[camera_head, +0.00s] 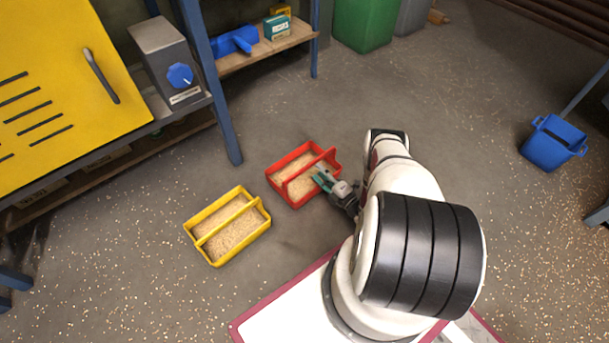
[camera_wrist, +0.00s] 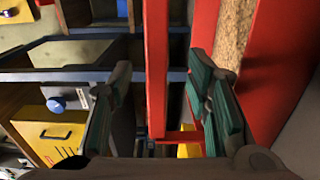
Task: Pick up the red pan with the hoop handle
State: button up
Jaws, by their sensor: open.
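The red pan (camera_head: 279,194) stands on the floor, filled with pale grain, its hoop handle (camera_head: 310,168) running lengthwise over the middle. My gripper (camera_head: 322,180) reaches over the pan's right side, at the handle. In the wrist view the gripper (camera_wrist: 160,80) is open, and the red handle bar (camera_wrist: 157,75) shows between its two green-padded fingers, with gaps on both sides. The pan's wall (camera_wrist: 270,70) and a strip of grain fill the right of that view, partly behind the right finger. Whether a finger touches the pan cannot be told.
A yellow pan (camera_head: 243,249) of grain stands just left of the red one. A blue bench leg (camera_head: 226,135) rises behind. A blue bucket (camera_head: 553,143) stands far right. A green bin (camera_head: 362,24) is at the back. Scattered grain lies on the otherwise open floor.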

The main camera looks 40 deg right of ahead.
aim_at(312, 165)
jog(key=shift+w+a+r+b, duration=0.1)
jog(key=shift+w+a+b, duration=0.1)
jog(key=shift+w, duration=1.15)
jog(key=shift+w+a+r+b, duration=0.1)
jog(key=shift+w+a+b, duration=0.1)
jog(key=shift+w, duration=1.15)
jog(key=shift+c, duration=0.2)
grip_shut()
jog(key=shift+d+r, duration=0.1)
